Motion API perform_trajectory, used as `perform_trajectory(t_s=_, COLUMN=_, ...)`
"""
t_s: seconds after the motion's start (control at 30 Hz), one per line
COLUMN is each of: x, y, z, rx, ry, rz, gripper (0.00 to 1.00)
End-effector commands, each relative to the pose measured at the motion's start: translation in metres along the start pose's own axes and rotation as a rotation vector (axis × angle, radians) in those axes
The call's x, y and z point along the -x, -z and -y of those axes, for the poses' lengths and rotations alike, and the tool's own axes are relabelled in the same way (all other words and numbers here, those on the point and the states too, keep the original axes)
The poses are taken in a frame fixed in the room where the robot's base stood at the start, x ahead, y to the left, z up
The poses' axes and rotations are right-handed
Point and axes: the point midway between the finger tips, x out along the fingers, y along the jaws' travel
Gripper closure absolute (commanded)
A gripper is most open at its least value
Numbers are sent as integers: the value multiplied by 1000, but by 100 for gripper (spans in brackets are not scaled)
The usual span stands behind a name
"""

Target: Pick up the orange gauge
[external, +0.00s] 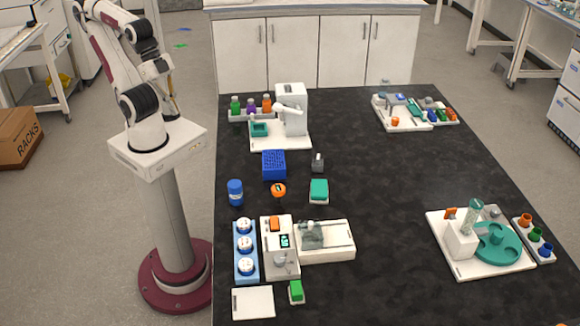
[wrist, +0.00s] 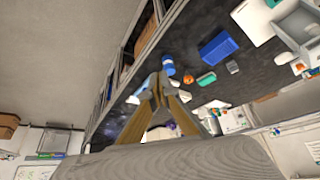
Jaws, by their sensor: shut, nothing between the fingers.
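The orange gauge (external: 278,190) is a small round orange piece with a dark face, on the black table between the blue bottle and the teal-topped block. It also shows in the wrist view (wrist: 188,79), beyond my fingertips and to their right. My gripper (wrist: 160,88) is shut and empty, with its fingers together in the wrist view. In the external view my gripper (external: 172,108) is small and partly hidden beside my folded arm, off the table's left side and well away from the gauge.
The blue bottle (external: 235,192) stands left of the gauge. The blue rack (external: 274,164) is behind it, and the teal-topped block (external: 319,190) and small grey block (external: 318,162) are to its right. A white device (external: 279,250) stands in front. The table's middle right is clear.

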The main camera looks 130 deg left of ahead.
Motion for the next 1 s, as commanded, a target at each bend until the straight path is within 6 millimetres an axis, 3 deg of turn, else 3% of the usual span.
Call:
perform_trajectory(t_s=0.07, x=0, y=0, z=0, rx=0, ry=0, rz=0, gripper=97)
perform_trajectory(t_s=0.2, x=0, y=0, z=0, rx=0, ry=0, rz=0, gripper=61)
perform_trajectory(t_s=0.27, x=0, y=0, z=0, rx=0, ry=0, rz=0, gripper=49)
perform_trajectory(t_s=0.73, x=-2, y=5, z=-3, rx=1, ry=-11, rz=-7, gripper=49)
perform_trajectory(t_s=1.0, x=-16, y=44, z=-28, rx=28, ry=-90, rz=-59, gripper=49)
